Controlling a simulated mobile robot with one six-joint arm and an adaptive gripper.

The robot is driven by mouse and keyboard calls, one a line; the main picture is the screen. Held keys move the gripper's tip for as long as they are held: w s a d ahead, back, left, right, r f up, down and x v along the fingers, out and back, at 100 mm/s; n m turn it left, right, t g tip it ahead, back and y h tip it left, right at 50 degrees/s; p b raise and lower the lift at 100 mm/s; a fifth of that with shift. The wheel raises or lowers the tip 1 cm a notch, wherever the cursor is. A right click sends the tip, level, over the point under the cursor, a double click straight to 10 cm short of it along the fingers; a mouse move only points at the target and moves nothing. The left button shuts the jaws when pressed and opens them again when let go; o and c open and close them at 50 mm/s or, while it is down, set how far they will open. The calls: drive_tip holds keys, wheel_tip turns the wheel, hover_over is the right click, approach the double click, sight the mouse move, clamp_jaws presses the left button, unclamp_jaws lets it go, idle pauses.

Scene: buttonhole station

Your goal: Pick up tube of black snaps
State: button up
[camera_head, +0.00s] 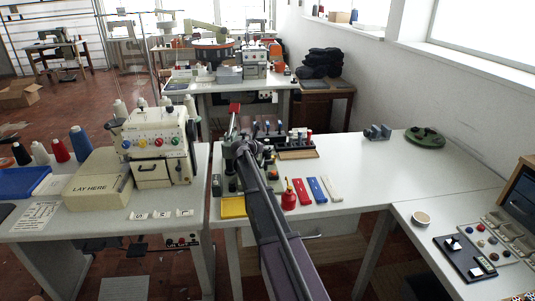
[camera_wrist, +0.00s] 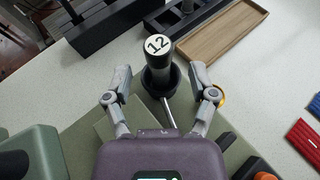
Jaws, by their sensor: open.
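In the wrist view my gripper (camera_wrist: 160,76) is open, with its fingers spread on either side of a black upright cylinder (camera_wrist: 158,62). The cylinder has a white round top marked 12 and stands in a dark round cup above a metal rod. Neither finger appears to touch it. I cannot tell whether it is the tube of black snaps or part of the green machine (camera_wrist: 50,150) below it. In the head view several dark upright tubes (camera_head: 267,128) stand behind my arm, and my arm hides part of that area.
A wooden tray (camera_wrist: 222,38) lies beyond the cylinder, beside a black rack (camera_wrist: 105,22). Red (camera_head: 303,191) and blue (camera_head: 317,189) strips and a red bottle (camera_head: 289,197) lie or stand right of my arm.

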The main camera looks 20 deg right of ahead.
drive_tip(key=shift+x, duration=1.2)
clamp_jaws()
